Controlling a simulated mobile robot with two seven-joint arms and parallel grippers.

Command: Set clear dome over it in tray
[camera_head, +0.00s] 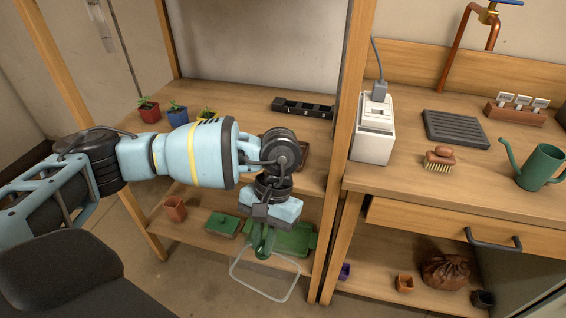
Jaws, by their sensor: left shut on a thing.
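My left gripper (262,222) is shut on the clear dome (265,283), a see-through cover with a pale rim. The dome hangs in front of the lower shelf, tilted in the picture. A green piece lies at the grip; I cannot tell if it is the dome's handle. A green tray (302,236) lies on the lower shelf behind the gripper, partly hidden. A black tray with numbered slots (303,108) stands at the back of the upper shelf. Three small potted plants, red (149,110), blue (177,112) and yellow (207,115), stand at the upper left. My right gripper is out of view.
A wooden post (345,130) divides the shelf from the right counter. A white box with a plug (374,130) stands beside it. A brush (440,160) and a green watering can (540,166) are on the counter. A terracotta pot (175,209) and a green box (221,225) are on the lower shelf.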

